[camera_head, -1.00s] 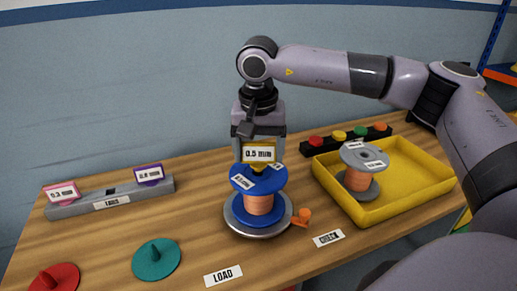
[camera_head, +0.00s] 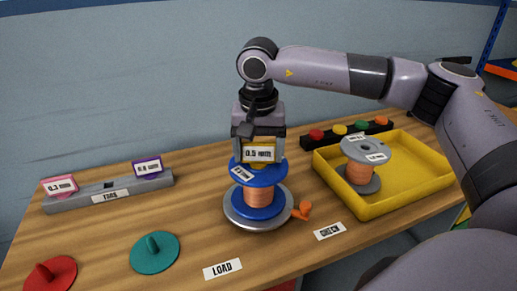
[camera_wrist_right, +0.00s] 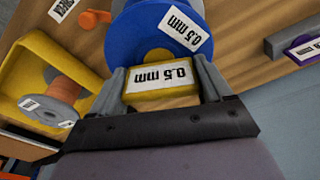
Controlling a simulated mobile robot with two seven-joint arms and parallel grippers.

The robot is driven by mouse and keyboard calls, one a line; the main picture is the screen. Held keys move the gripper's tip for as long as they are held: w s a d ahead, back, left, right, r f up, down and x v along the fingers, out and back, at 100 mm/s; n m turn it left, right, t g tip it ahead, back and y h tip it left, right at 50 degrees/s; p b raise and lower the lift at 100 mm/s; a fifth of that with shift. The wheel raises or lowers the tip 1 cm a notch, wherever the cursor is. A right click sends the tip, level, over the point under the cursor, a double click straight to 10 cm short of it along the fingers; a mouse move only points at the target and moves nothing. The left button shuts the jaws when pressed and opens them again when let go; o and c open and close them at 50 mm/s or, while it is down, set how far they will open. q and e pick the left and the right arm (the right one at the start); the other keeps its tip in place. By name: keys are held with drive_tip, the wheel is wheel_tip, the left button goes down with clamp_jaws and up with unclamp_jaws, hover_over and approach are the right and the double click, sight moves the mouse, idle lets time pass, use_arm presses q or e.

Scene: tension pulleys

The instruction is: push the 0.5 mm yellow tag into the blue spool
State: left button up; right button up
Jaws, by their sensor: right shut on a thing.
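The blue spool (camera_head: 268,176), wound with copper wire, stands upright on a round grey metal base (camera_head: 238,216) in the middle of the table. My right gripper (camera_head: 258,153) points down above it, shut on the yellow tag (camera_head: 259,142) marked 0.5 mm. The tag's lower edge is at the spool's top flange; I cannot tell how deep it sits. In the right wrist view the tag (camera_wrist_right: 158,94) is between the fingers, against the flange of the blue spool (camera_wrist_right: 143,32), which bears a 0.5 mm label. My left gripper is not in view.
A grey rack (camera_head: 75,202) at left holds a pink tag (camera_head: 59,186) and a purple tag (camera_head: 148,167). Teal (camera_head: 155,254) and red (camera_head: 50,274) discs lie in front. A yellow tray (camera_head: 420,182) at right holds a grey spool (camera_head: 364,149). A black button strip (camera_head: 347,134) stands behind.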

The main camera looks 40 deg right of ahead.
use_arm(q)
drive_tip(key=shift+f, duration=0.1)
use_arm(e)
drive_tip(key=shift+s+f, duration=0.1)
drive_tip(key=shift+f, duration=0.2)
drive_tip(key=o, duration=0.9)
drive_tip(key=shift+o, duration=0.2)
drive_tip(key=shift+r, duration=0.1)
drive_tip(key=shift+r, duration=0.2)
drive_tip(key=r, duration=0.5)
drive_tip(key=shift+s+a+r, duration=0.2)
drive_tip(key=shift+a+r, duration=0.05)
drive_tip(key=shift+r, duration=0.6)
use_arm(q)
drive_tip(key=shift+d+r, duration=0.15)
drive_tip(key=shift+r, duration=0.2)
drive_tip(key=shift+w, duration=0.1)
use_arm(e)
drive_tip(key=shift+s, duration=0.1)
